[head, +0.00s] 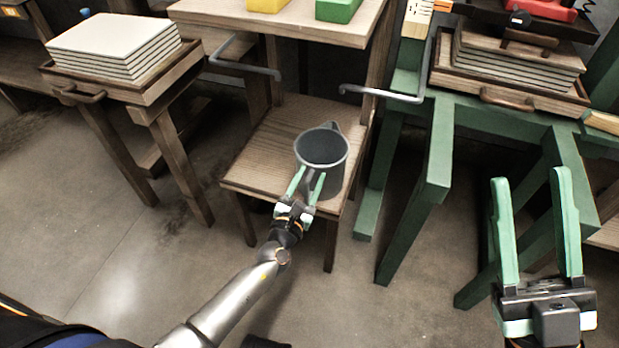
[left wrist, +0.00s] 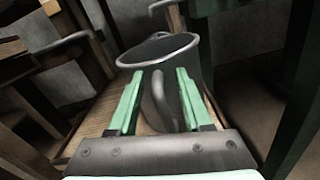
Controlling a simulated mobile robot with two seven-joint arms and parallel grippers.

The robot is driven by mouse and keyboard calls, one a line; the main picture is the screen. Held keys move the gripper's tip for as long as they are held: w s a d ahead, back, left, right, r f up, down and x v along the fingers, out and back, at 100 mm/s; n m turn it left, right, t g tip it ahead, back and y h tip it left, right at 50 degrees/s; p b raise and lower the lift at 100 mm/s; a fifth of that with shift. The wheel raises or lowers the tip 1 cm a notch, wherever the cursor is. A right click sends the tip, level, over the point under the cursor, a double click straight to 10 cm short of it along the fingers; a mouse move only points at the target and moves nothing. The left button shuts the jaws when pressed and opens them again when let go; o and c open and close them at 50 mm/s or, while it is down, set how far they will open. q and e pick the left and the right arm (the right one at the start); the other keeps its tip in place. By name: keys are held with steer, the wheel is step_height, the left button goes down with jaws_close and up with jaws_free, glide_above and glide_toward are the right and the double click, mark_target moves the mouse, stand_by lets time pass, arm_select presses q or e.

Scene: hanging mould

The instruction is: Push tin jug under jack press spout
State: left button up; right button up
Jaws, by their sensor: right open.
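The grey tin jug (head: 336,178) stands upright on the lower wooden shelf (head: 262,160), near its front right corner. Its open mouth faces up and its pouring lip points to the back. My left gripper (head: 308,182) is at the near side of the jug. In the left wrist view, the jug's (left wrist: 158,50) curved handle (left wrist: 160,100) sits between the two green fingers (left wrist: 158,74), with a gap visible beside it. My right gripper (head: 531,180) is open and empty at the lower right, away from the jug. I cannot make out the jack press spout.
Metal bar handles (head: 245,69) (head: 383,93) stick out above the shelf on both sides. An upper board (head: 290,27) holds a yellow and a green block. A green frame (head: 428,180) stands to the right. A small table with stacked slabs (head: 115,45) stands left.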

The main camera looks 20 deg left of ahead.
arm_select(q)
jaws_close()
stand_by(0.8)
